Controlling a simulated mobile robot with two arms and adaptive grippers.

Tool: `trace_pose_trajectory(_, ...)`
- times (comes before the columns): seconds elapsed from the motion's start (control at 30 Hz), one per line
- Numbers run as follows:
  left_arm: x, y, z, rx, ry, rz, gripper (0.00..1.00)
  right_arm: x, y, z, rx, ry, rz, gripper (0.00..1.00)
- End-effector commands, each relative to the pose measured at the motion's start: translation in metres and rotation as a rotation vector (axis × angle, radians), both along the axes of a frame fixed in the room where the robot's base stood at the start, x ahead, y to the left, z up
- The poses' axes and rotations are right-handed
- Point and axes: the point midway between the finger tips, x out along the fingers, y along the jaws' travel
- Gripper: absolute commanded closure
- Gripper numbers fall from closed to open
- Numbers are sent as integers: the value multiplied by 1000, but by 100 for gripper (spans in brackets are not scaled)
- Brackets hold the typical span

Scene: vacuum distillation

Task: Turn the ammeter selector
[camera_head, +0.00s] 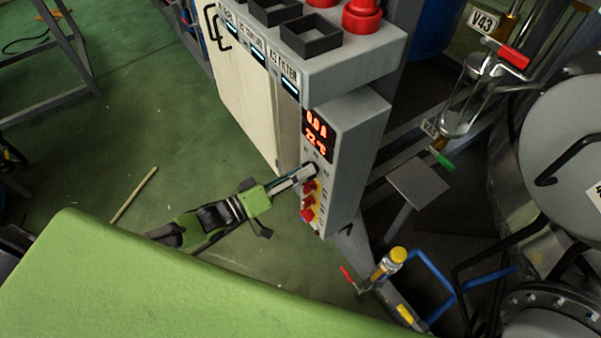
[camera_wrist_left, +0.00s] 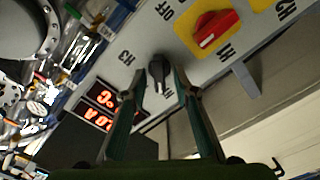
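The ammeter selector is a small black knob with a pale pointer (camera_wrist_left: 158,74) on the grey panel of a control box (camera_head: 357,135). In the left wrist view it sits between the fingertips of my left gripper (camera_wrist_left: 161,82), below the label H3. The fingers stand apart on either side of it, and I cannot tell whether they touch it. In the head view my left gripper (camera_head: 306,174) reaches the panel from the left and its tips hide most of the knob. The display (camera_head: 316,132) above glows red and reads about 0.0 A and 22 °C. My right gripper is not in view.
Red switches on yellow plates (camera_head: 308,198) sit just below the knob; one red switch (camera_wrist_left: 214,29) shows close in the wrist view. Black square holders (camera_head: 311,38) stand on top of the cabinet. Pipework and a steel vessel (camera_head: 560,130) fill the right. Green floor lies left.

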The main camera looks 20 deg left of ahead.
Motion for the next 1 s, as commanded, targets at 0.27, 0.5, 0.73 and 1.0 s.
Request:
trace_pose_trajectory(0.27,1,0,0,0,0,0,78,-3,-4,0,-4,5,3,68)
trace_pose_trajectory(0.5,1,0,0,1,-1,0,100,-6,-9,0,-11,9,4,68)
trace_pose_trajectory(0.73,0,0,0,21,-15,1,100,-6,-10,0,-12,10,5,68)
trace_pose_trajectory(1.0,0,-1,1,127,-98,2,100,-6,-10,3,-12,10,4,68)
